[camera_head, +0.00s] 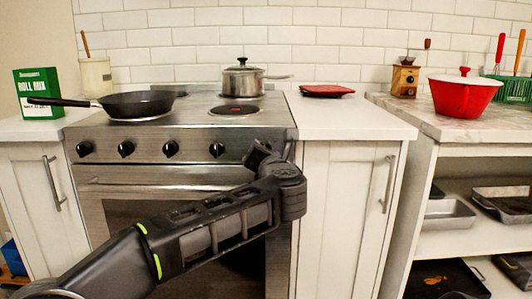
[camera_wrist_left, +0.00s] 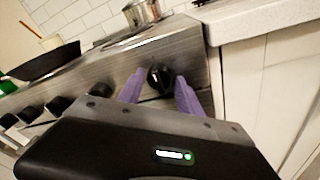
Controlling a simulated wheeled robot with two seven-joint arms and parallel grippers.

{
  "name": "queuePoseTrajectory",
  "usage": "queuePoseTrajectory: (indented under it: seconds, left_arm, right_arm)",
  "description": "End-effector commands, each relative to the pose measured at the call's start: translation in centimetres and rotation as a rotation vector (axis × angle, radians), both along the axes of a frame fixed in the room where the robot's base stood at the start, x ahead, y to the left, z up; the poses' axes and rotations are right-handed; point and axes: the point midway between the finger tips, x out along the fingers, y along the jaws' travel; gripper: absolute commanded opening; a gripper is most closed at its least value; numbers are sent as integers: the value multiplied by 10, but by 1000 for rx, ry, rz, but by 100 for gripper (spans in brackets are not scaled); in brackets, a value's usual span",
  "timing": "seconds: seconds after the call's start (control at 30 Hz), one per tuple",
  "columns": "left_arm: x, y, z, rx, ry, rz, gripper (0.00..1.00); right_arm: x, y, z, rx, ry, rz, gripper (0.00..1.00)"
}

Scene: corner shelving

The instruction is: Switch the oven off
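The steel oven (camera_head: 165,180) has a row of black knobs along its front panel, including one second from the right (camera_head: 217,149). In the left wrist view, the purple fingers of my left gripper (camera_wrist_left: 160,80) are open on either side of that rightmost knob (camera_wrist_left: 160,77). A gap seems to show between knob and fingers; I cannot tell whether either touches. My right gripper is not in view.
A black frying pan (camera_head: 137,104) and a steel pot (camera_head: 243,80) stand on the stove. A burner (camera_head: 234,109) at the front right shows a red centre. The counter (camera_head: 345,122) to the right holds a red tray (camera_head: 326,91). Cabinet handles stick out on both sides.

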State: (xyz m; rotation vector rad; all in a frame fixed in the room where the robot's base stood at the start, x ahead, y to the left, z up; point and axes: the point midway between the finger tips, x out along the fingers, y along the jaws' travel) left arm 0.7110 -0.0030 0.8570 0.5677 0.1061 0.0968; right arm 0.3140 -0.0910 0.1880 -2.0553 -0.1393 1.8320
Motion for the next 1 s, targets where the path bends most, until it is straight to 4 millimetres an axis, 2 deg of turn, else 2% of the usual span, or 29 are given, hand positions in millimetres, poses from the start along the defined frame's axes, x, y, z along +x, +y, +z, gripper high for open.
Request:
queuePoseTrajectory:
  seconds: [0.13, 0.47, 0.57, 0.9, 1.0]
  left_arm:
    - [0, 0, 0, 1, -1, 0, 55]
    - [-4, 0, 2, 1, -2, 0, 55]
    - [-12, -2, 3, 2, -1, -1, 55]
    - [-65, -8, 7, 2, -1, -2, 55]
    - [-74, -9, 7, 1, -2, 0, 55]
  right_arm:
    - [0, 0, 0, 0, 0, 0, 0]
    - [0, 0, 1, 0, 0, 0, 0]
    - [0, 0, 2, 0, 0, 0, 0]
    - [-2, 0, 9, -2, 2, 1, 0]
    - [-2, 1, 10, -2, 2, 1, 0]
